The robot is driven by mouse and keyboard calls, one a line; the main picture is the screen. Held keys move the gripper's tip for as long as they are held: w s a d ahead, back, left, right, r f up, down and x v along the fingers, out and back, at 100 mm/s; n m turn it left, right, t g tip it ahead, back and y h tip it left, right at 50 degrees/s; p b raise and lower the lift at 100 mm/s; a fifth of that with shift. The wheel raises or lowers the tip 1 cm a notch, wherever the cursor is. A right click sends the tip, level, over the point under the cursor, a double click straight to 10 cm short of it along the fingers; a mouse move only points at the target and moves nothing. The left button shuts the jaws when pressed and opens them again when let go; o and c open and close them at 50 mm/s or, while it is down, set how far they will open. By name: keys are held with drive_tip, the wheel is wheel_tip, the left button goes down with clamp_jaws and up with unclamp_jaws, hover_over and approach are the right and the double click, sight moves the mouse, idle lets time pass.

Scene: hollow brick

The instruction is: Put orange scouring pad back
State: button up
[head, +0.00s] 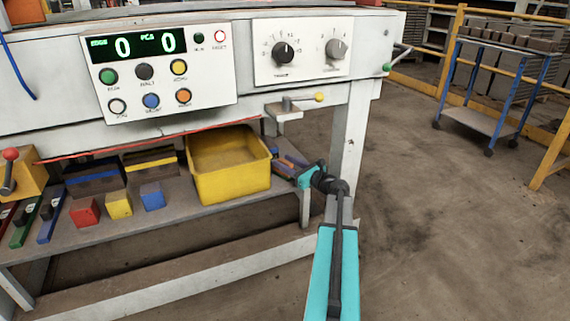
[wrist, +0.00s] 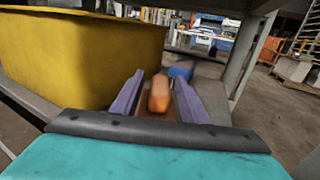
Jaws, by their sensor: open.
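An orange block-like piece, which looks like the orange scouring pad (wrist: 158,97), lies between the two fingers of my gripper (wrist: 159,80) in the wrist view. The fingers are open, with a finger on each side of it; I cannot tell whether either touches it. In the head view my gripper (head: 286,162) reaches onto the right end of the lower shelf (head: 184,206), just right of the yellow bin (head: 231,180). There the pad is small and mostly hidden by the gripper.
The yellow bin wall (wrist: 75,60) stands close on the left in the wrist view. A blue item (wrist: 181,71) lies beyond the fingers. A table leg (head: 350,140) stands close on the right. Red (head: 84,212), yellow (head: 118,205) and blue (head: 153,196) blocks sit further left.

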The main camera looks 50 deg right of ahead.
drive_tip(key=s+p, duration=0.3)
drive_tip(key=s, duration=0.8)
drive_tip(key=shift+s+p, duration=0.3)
drive_tip(key=shift+s, duration=0.05)
idle(0.4)
